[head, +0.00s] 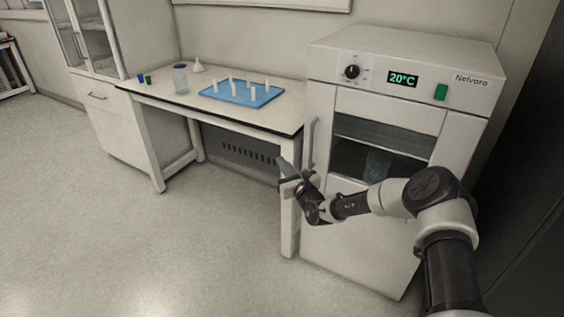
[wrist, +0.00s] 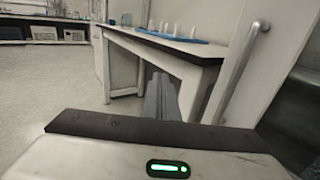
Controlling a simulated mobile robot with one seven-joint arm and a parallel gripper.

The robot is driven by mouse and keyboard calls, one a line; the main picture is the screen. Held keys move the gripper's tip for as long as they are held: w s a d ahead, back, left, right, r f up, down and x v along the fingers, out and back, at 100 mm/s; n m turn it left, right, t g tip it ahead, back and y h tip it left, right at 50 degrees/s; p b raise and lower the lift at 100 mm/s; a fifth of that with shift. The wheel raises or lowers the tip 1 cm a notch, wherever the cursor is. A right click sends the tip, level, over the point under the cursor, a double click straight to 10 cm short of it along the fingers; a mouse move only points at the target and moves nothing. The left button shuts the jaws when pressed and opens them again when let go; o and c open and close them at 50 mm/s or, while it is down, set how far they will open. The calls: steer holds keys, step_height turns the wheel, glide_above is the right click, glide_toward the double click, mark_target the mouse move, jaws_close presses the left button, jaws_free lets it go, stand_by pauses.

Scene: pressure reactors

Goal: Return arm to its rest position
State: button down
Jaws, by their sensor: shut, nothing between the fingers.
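My arm reaches in from the lower right in the head view, bent at the elbow in front of the white oven. My gripper (head: 282,165) is at its end, near the oven's left edge and the table's right front corner. In the wrist view my gripper's fingers (wrist: 160,88) are together, with nothing between them. The oven's door handle (head: 312,143) is close to the gripper in the head view; the handle also shows at the right of the wrist view (wrist: 238,72). I cannot tell the exact gap between gripper and handle.
The oven (head: 400,65) reads 20°C and its door looks shut. The white table (head: 275,117) holds a blue peg tray (head: 240,93), a clear bottle (head: 180,80), a funnel (head: 198,66) and small blue and green items. A cabinet (head: 105,110) stands at left. The floor (head: 150,245) is clear.

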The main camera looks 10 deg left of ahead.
steer(key=s+a+r+n+g+y, duration=0.3)
steer(key=s+r+n, duration=0.2)
steer(key=r+n, duration=0.15)
steer(key=s+a+r+n+g+y, duration=0.25)
steer(key=s+r+n, duration=0.25)
steer(key=r, duration=0.3)
steer(key=s+d+r+n+g+h, duration=0.25)
steer(key=s+r+n+g, duration=0.4)
steer(key=s+n, duration=0.35)
steer(key=s+d+r+n+t+h, duration=0.15)
steer(key=s+d+h, duration=0.35)
steer(key=s+d, duration=0.55)
steer(key=s+d+r+n+t+h, duration=0.1)
steer(key=s+d+n+h, duration=0.45)
steer(key=d, duration=0.85)
steer(key=s+d+r+t+h, duration=0.1)
steer(key=s+d+h, duration=0.3)
steer(key=s+d, duration=0.75)
step_height(320, 180, up, 19)
steer(key=p, duration=1.8)
steer(key=shift+w+d+p, duration=0.4)
steer(key=shift+w, duration=0.05)
steer(key=shift+y, duration=0.25)
